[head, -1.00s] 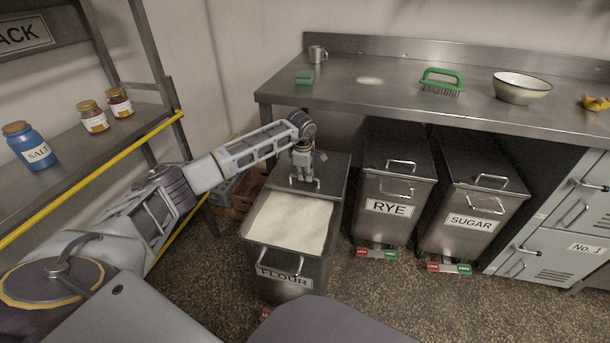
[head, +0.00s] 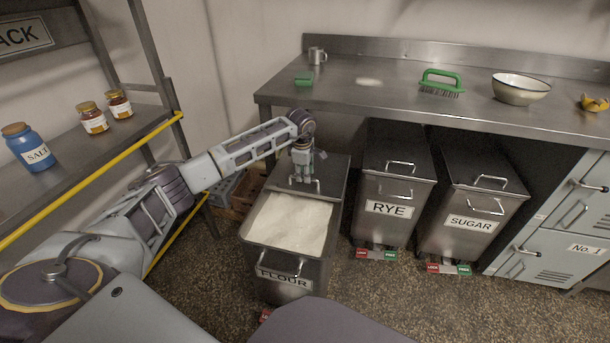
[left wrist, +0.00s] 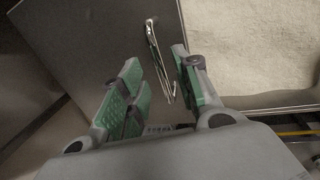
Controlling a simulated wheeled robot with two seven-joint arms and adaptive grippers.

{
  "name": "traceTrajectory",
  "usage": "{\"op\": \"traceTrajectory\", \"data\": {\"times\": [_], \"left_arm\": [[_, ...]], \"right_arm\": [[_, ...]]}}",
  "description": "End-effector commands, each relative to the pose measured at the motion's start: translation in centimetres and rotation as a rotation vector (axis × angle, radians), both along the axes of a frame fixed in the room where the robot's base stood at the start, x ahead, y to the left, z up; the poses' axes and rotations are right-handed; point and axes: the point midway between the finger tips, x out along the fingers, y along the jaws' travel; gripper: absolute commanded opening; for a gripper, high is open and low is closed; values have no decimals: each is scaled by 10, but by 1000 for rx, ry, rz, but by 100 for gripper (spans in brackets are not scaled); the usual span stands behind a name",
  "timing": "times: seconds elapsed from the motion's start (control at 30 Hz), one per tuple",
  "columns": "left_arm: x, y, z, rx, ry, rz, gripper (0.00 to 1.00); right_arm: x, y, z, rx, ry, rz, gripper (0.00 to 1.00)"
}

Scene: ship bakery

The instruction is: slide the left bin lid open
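The left bin (head: 290,272), labelled FLOUR, stands below the left end of the counter. Its dark metal lid (head: 328,172) is slid to the back, and white flour (head: 290,224) shows in the front opening. The lid's wire handle (head: 304,187) is just below my left gripper (head: 302,178). In the left wrist view, the lid (left wrist: 100,40) is at left and the flour (left wrist: 255,50) at right. The handle (left wrist: 157,60) lies between the green-padded fingers (left wrist: 156,58), which are apart. Whether they touch it is unclear. My right gripper is not in view.
The RYE bin (head: 385,228) and SUGAR bin (head: 468,243) stand to the right with lids shut. The counter (head: 430,115) overhangs behind the bins. A shelf with a yellow rail (head: 90,178) is at left, close to my left arm. A wooden crate (head: 240,200) sits behind the flour bin.

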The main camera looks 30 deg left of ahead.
Motion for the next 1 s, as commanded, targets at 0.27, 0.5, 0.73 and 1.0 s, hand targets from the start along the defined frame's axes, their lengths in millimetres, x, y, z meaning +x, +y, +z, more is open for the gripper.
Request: {"op": "traceTrajectory", "data": {"times": [0.27,0.5,0.73,1.0], "left_arm": [[-6,-2,39,0,-4,0,32],[-13,-3,73,0,-3,-1,32],[-18,-4,96,-1,-1,0,32],[-20,-5,103,0,0,0,32]], "right_arm": [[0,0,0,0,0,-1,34],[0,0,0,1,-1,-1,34],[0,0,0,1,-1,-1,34],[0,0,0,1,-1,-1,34]]}}
